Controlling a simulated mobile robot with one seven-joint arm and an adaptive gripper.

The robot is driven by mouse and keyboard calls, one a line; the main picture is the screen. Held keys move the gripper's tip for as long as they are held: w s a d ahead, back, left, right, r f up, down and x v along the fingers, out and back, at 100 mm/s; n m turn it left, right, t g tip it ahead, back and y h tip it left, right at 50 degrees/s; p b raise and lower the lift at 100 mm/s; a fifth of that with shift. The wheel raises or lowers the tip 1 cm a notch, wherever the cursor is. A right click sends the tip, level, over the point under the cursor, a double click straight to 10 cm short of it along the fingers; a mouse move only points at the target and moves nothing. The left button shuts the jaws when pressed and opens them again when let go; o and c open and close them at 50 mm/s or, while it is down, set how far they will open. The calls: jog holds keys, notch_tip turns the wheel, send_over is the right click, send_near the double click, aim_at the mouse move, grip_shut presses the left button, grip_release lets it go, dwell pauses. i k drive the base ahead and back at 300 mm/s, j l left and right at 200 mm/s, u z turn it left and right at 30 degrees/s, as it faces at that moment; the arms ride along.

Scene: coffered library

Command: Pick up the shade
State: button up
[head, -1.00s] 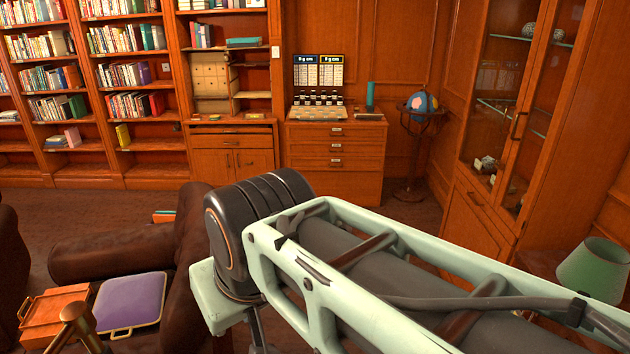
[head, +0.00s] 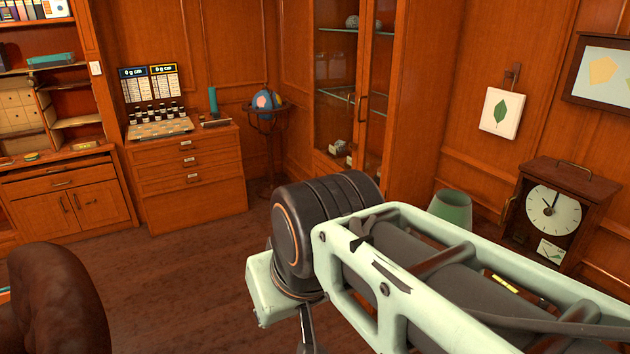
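The green shade (head: 453,207) shows behind my arm, right of the middle in the head view. Its upper part is visible and my arm link hides its lower part, so I cannot see what it rests on. My arm reaches across the lower right of the picture. My gripper is out of sight, and only the arm links show.
A wooden clock (head: 548,215) stands right of the shade. A glass-door cabinet (head: 395,100) is behind, and a globe on a stand (head: 267,105) is in the corner. A drawer chest (head: 190,180) stands at left. A brown leather chair (head: 55,300) is at lower left. The floor between is clear.

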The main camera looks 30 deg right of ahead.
aim_at(450, 213)
jog(key=z, duration=3.1)
jog(key=u, duration=1.35)
jog(key=i+j+z, duration=0.25)
jog(key=i+j, duration=0.3)
jog(key=j, duration=0.1)
